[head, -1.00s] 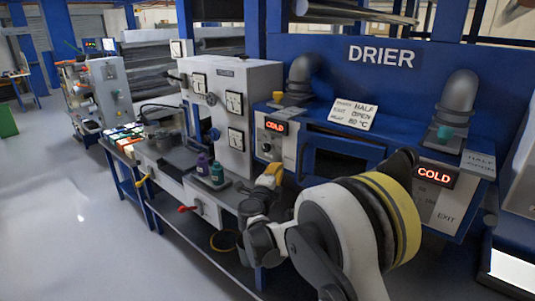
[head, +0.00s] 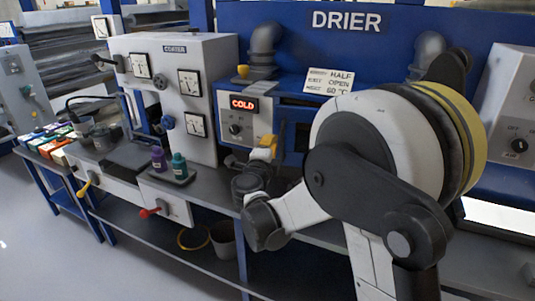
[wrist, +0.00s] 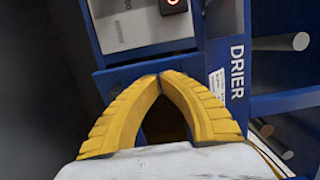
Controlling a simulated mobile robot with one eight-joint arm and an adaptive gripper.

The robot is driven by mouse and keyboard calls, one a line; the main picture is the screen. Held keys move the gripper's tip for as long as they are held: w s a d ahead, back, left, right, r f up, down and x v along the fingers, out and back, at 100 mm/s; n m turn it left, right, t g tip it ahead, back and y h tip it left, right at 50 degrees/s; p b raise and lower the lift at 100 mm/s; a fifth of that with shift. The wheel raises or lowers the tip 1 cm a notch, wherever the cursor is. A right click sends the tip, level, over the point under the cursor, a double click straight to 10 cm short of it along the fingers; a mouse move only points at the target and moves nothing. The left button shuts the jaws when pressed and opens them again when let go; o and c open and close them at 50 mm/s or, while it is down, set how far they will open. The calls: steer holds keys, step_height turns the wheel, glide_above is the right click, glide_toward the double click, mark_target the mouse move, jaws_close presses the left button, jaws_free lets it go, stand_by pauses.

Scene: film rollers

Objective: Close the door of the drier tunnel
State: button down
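The blue drier (head: 290,85) stands behind my arm in the head view. Its blue-framed tunnel front (head: 282,130), with a dark area inside the frame, is mostly hidden by my arm. I cannot tell the door's position from this. My gripper (head: 264,146) is in front of the drier, just below the control panel with the red COLD display (head: 244,103). In the wrist view its yellow fingers (wrist: 158,76) meet at the tips, with nothing visible between them. They are close to a blue edge (wrist: 112,82) below the grey panel (wrist: 145,28); contact is unclear.
A grey bench (head: 205,190) runs left, carrying purple (head: 158,160) and teal (head: 179,165) bottles on a tray. The meter cabinet (head: 212,55) rises behind them. The floor at lower left is clear.

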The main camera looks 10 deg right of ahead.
mark_target(277, 131)
steer(key=b+x, duration=0.1)
steer(key=x, duration=0.4)
steer(key=shift+w+d+b, duration=0.15)
steer(key=shift+w+b, duration=0.2)
steer(key=shift+w, duration=0.05)
steer(key=shift+w, duration=0.1)
steer(key=w+h, duration=0.1)
steer(key=w+d+m+g+h, duration=0.1)
steer(key=w, duration=0.1)
steer(key=w+d+m+h+p, duration=0.1)
steer(key=shift+w+g, duration=0.4)
steer(key=shift+w+d+m, duration=0.25)
steer(key=shift+d+m, duration=0.05)
steer(key=shift+s, duration=0.15)
